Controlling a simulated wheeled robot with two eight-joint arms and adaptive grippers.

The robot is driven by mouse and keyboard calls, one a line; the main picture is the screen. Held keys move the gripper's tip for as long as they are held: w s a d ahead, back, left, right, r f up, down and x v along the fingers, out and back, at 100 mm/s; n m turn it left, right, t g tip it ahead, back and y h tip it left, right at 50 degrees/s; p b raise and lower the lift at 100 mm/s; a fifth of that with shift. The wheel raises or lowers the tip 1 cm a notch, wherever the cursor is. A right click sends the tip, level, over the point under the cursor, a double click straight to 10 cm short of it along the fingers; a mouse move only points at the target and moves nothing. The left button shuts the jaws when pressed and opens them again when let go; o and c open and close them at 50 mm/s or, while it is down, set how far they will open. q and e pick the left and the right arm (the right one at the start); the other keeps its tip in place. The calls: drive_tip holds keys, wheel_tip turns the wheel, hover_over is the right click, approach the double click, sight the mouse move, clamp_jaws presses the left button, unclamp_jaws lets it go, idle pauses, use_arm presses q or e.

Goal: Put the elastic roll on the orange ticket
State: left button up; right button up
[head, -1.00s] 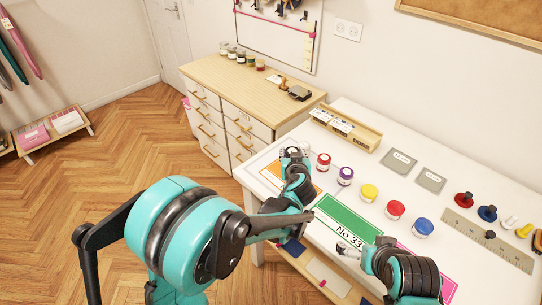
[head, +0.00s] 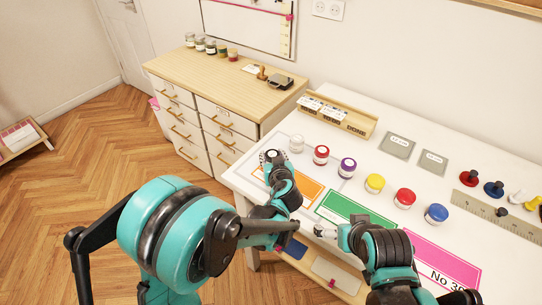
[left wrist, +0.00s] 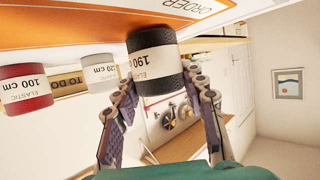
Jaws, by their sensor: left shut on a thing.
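My left gripper (head: 272,160) is shut on a black elastic roll (left wrist: 155,70) with a white label. In the head view the roll shows as a small dark-rimmed white disc at the far left of the table. The orange ticket (head: 306,189) lies on the tabletop just right of this gripper, partly hidden by my arm. In the left wrist view, which is upside down, the ticket (left wrist: 60,22) spreads beside and behind the roll's base; I cannot tell if they touch. My right gripper (head: 325,231) is over the table's front edge; its jaw state is unclear.
A white roll (head: 296,144), a red roll (head: 321,155) and a purple roll (head: 347,168) stand near the held roll, with several more rolls rightward. A green ticket (head: 352,210) and a pink ticket (head: 440,258) lie along the front. A wooden box (head: 338,116) stands behind.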

use_arm(q)
drive_tip(key=shift+f, duration=0.1)
use_arm(e)
drive_tip(key=shift+f, duration=0.15)
use_arm(q)
drive_tip(key=o, duration=1.1)
drive_tip(key=shift+w+a+f, duration=0.1)
use_arm(e)
drive_tip(key=shift+w, duration=0.1)
